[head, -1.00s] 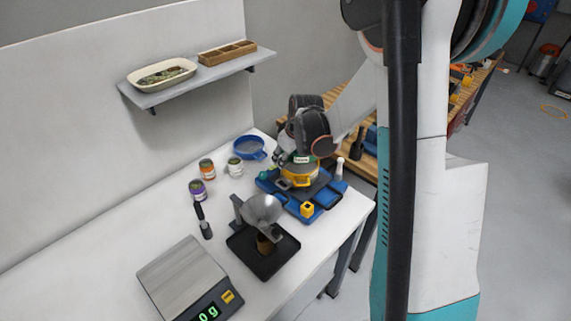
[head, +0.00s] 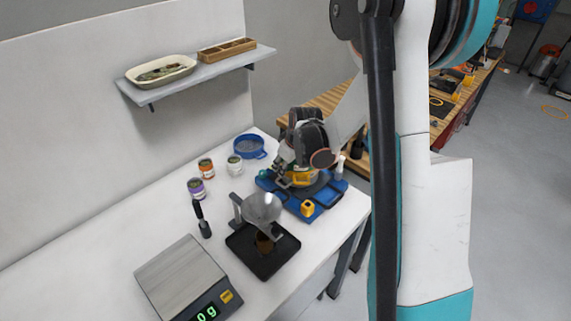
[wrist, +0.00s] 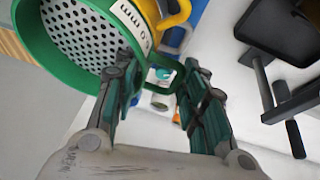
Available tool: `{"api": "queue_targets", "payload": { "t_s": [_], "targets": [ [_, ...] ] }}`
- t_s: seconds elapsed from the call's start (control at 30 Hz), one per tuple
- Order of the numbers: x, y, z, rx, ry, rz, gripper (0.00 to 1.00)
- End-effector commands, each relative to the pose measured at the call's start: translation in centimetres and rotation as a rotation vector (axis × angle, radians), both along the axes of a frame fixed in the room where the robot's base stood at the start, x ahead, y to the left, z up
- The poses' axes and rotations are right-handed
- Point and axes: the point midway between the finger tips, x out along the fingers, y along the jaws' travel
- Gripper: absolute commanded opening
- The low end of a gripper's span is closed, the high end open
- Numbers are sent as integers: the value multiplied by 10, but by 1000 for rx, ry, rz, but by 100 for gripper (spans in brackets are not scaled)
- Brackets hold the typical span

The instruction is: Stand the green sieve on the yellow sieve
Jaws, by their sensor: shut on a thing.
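The green sieve (wrist: 52,40), with a perforated plate and a white label, fills the upper left of the wrist view. Its looped handle lies between the fingers of my gripper (wrist: 158,70), which is shut on it. The yellow sieve (wrist: 176,14) shows partly behind the green sieve's rim. In the head view the yellow sieve (head: 304,179) sits on the blue and dark shaker base (head: 330,192), with my gripper (head: 282,178) beside it. The green sieve is mostly hidden by my arm there. I cannot tell whether the two sieves touch.
A blue sieve (head: 249,147) and several small jars (head: 206,168) stand on the table behind. A funnel stand (head: 262,208) over a black tray (head: 250,256) and a scale (head: 182,278) are in front. A shelf (head: 205,76) hangs on the wall.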

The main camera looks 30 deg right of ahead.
Motion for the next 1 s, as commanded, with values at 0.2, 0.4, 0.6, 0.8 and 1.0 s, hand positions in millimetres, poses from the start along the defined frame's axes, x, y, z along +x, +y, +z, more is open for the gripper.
{"api": "queue_targets", "payload": {
  "t_s": [0.2,0.4,0.6,0.8,1.0],
  "targets": [
    [0,0,0,0,0,0,59],
    [0,0,0,0,0,0,59],
    [0,0,2,0,0,0,59],
    [-1,0,19,0,0,0,59],
    [-17,-1,50,0,0,-1,59]
  ]
}}
